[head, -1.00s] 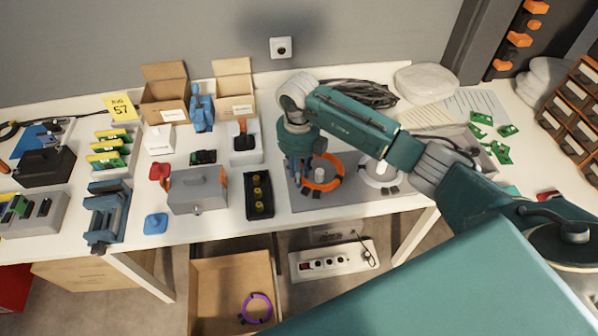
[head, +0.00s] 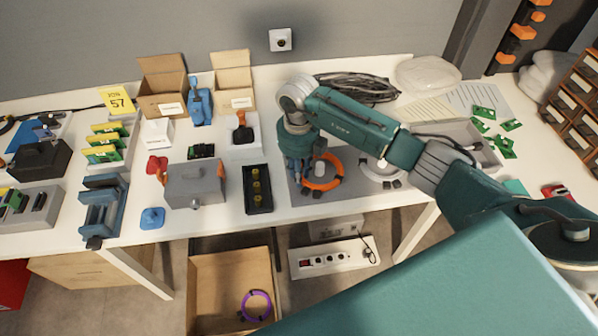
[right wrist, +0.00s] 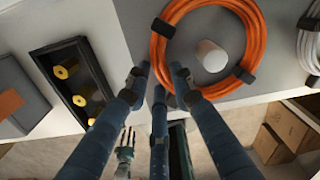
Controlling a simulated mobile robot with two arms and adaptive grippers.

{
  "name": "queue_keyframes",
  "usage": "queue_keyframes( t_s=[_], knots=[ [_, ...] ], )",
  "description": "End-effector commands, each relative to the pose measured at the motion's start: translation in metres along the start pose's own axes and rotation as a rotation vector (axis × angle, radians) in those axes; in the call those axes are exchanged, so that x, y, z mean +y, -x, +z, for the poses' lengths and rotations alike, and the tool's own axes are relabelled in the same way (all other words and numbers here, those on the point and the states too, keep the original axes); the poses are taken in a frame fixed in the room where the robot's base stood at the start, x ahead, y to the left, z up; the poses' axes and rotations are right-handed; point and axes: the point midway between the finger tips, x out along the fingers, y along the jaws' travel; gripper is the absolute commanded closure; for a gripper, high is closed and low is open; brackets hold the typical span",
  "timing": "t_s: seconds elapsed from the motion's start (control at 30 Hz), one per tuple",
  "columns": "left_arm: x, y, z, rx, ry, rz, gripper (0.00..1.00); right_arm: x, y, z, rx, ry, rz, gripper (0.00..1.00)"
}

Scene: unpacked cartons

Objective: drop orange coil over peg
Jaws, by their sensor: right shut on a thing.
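The orange coil (head: 337,183) is over the grey mat at the front middle of the bench, and its ring surrounds the white peg (head: 319,169). The right wrist view also shows the coil (right wrist: 236,88) around the peg top (right wrist: 211,56), with the peg off-centre inside it. I cannot tell how high the coil is above the mat. My right gripper (right wrist: 160,82) is shut on the coil's near left edge. In the head view this gripper (head: 303,175) points down at the coil's left side. A small finger-like shape low in the right wrist view may be my left gripper (right wrist: 124,142).
A white coil (head: 381,172) lies around another peg just right. A black tray (head: 257,204) with yellow pieces stands left of the mat (head: 350,197). A grey box (head: 194,186) is further left. Below the bench are an open carton (head: 205,285) with a purple coil and a power strip.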

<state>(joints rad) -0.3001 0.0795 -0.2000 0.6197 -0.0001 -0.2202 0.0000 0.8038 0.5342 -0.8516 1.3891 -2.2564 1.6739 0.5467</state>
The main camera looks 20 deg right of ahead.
Motion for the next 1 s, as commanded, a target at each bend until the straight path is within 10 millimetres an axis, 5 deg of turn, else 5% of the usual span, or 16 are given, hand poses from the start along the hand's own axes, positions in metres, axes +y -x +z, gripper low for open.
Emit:
queue_keyframes(
  t_s=[0.03, 0.07, 0.17, 0.57, 1.0],
  knots=[
    [0.000, -0.002, 0.000, 0.000, 0.000, 0.000, 0.55, 0.000, -0.002, 0.000, -0.001, 0.000, 0.000, 1.00],
    [0.000, -0.002, 0.000, 0.000, 0.000, 0.000, 0.55, 0.000, -0.002, 0.000, -0.001, 0.000, 0.000, 0.75],
    [0.000, -0.001, 0.000, 0.000, 0.000, 0.000, 0.55, 0.000, -0.001, 0.000, -0.001, 0.000, 0.000, 0.55],
    [-0.002, -0.001, 0.001, -0.001, 0.000, -0.002, 0.55, 0.000, 0.006, 0.001, -0.002, 0.001, 0.001, 0.55],
    [-0.001, -0.001, 0.000, 0.000, 0.000, -0.001, 0.55, 0.000, 0.092, 0.001, -0.005, 0.001, -0.001, 0.55]
  ],
)
